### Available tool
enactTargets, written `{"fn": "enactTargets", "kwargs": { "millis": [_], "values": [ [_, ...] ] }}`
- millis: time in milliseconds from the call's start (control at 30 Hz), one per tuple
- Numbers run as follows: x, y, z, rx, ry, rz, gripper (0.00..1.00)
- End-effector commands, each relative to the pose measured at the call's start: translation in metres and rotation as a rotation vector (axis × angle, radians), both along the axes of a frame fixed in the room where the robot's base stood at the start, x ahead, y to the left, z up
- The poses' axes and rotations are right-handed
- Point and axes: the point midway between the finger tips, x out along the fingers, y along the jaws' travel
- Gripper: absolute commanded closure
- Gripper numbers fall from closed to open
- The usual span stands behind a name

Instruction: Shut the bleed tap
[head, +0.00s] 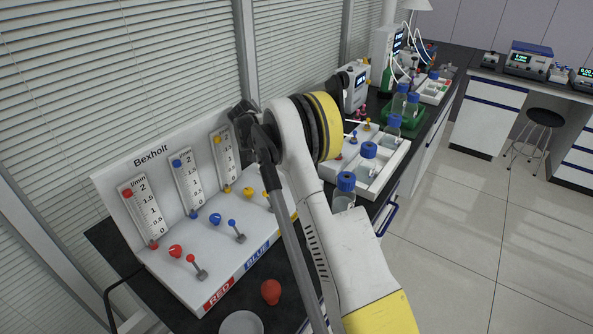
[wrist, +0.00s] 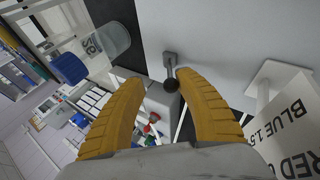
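In the wrist view a small grey lever with a dark round knob (wrist: 171,87) stands out from a light grey surface. No label shows on it; it may be the bleed tap. My gripper (wrist: 158,79) has two yellow fingers, spread apart, with the knob between their tips, closer to the right finger. I cannot tell whether that finger touches it. In the head view my arm hides the gripper and this lever. The white Bexholt panel (head: 150,178) there carries a red-knobbed lever (head: 196,265) and a blue-knobbed lever (head: 236,231).
A blue-capped bottle (head: 345,190) stands right of my arm; a blue-capped bottle also shows at the wrist view's left (wrist: 85,58). A red round object (head: 271,291) and a white dish (head: 241,323) lie before the panel.

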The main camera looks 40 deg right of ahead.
Motion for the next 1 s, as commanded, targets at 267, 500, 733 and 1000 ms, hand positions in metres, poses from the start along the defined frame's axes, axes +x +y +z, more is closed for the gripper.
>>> {"fn": "enactTargets", "kwargs": {
  "millis": [267, 500, 733, 1000],
  "values": [
    [0.002, 0.004, 0.004, 0.001, 0.0, 0.001, 0.6],
    [0.018, 0.026, 0.04, 0.001, -0.001, 0.003, 0.6],
    [0.034, 0.05, 0.078, 0.0, 0.001, 0.001, 0.6],
    [0.041, 0.06, 0.095, 0.0, 0.0, 0.0, 0.6]
  ]
}}
